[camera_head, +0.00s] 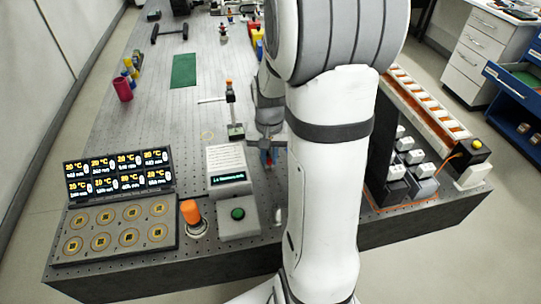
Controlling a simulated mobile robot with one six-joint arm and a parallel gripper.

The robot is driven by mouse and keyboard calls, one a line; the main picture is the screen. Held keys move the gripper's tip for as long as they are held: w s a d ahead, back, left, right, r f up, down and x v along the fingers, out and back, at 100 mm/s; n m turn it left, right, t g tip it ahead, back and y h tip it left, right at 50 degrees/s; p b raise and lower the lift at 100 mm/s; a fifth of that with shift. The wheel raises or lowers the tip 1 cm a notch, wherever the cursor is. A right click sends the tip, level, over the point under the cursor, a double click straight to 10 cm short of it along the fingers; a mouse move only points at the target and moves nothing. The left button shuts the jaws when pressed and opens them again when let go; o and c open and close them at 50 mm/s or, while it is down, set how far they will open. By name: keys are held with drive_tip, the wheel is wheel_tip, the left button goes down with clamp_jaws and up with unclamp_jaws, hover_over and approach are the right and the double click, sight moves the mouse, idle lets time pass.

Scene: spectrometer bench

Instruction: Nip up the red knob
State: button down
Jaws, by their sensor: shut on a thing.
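My gripper (267,144) is near the middle of the bench, to the left of my own arm column and right of the small grey device with a lit display. The picture is too small to tell whether the knob touches the bench. My arm hides the bench just to the right.
The grey display device (228,168) and a green-button box (238,217) stand close on the left. An orange knob (191,212) is farther left, near a panel of round sockets (118,230). A post (233,112) stands behind. An orange-edged rack (425,105) is right.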

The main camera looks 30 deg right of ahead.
sight(269, 161)
idle(0.5)
drive_tip(key=c, duration=1.4)
unclamp_jaws()
wheel_tip(269, 161, up, 8)
drive_tip(key=shift+f, duration=0.1)
drive_tip(key=s+a+r+n+t, duration=0.1)
drive_tip(key=s+a+n, duration=0.1)
drive_tip(key=s+a, duration=0.2)
drive_tip(key=s+a+r+n+t, duration=0.1)
drive_tip(key=s+a+n, duration=0.1)
drive_tip(key=s+a, duration=0.2)
drive_tip(key=s+a+r+n, duration=0.1)
drive_tip(key=s+a+n, duration=0.1)
drive_tip(key=s+a, duration=0.1)
drive_tip(key=shift+s+a+r+t, duration=0.4)
drive_tip(key=shift+s, duration=0.3)
